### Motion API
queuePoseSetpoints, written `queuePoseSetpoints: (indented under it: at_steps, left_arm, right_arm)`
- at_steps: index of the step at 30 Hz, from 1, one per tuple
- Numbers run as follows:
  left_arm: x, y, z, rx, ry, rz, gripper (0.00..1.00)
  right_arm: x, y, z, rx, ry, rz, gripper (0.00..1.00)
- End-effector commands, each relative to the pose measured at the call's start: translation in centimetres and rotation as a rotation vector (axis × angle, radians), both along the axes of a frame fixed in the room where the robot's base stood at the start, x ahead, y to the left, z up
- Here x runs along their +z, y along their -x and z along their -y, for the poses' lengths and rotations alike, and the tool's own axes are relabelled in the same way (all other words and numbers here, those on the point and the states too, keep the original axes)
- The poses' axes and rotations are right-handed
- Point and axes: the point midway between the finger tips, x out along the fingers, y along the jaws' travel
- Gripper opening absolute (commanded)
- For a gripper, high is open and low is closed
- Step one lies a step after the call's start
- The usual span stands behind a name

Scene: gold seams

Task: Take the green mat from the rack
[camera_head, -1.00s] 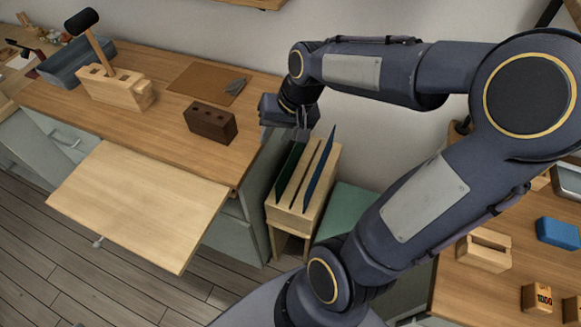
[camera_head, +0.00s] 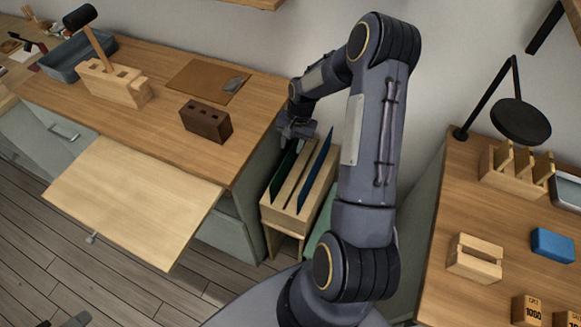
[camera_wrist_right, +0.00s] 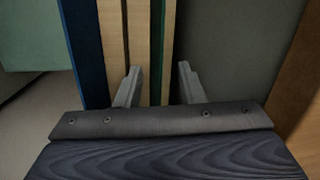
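The wooden rack (camera_head: 272,214) stands on the floor between two benches. The green mat (camera_head: 283,168) stands upright in its left slot, and a blue mat (camera_head: 316,172) stands in its right slot. My right gripper (camera_head: 298,132) is at the top of the rack, over the green mat's far end. In the right wrist view, its two fingers (camera_wrist_right: 157,88) are open, with the thin green edge of the mat (camera_wrist_right: 159,50) between them. I cannot tell whether either finger touches it. A grey piece at the bottom left of the head view may be my left gripper; its fingers are unclear.
The left bench's cabinet side (camera_head: 262,175) is close beside the rack. A pale board (camera_head: 130,200) juts out from that bench. A brown block (camera_head: 205,121) sits near its edge. The right bench (camera_head: 455,205) holds a lamp (camera_head: 520,122) and wooden blocks.

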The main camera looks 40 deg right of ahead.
Motion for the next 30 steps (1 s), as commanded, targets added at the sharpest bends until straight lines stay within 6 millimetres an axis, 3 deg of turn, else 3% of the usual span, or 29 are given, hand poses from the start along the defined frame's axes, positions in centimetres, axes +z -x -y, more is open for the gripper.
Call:
queuePoseSetpoints:
  at_steps: [6,14,23,30]
  left_arm:
    - [0.5,0.0,0.0,0.000,0.000,0.000,0.36]
    - [0.5,0.0,0.0,0.000,0.000,0.000,0.36]
    - [0.5,0.0,0.0,0.000,0.000,0.000,0.36]
    - [0.5,0.0,0.0,0.000,0.000,0.000,0.36]
  right_arm:
    - [-2.8,-0.1,-0.2,0.000,-0.002,-0.001,0.35]
    - [-3.2,-0.1,-0.3,0.001,-0.001,0.001,0.35]
    - [-3.2,-0.1,-0.3,0.001,0.000,0.000,0.00]
    - [-3.2,-0.2,-0.3,0.003,-0.001,0.002,0.00]
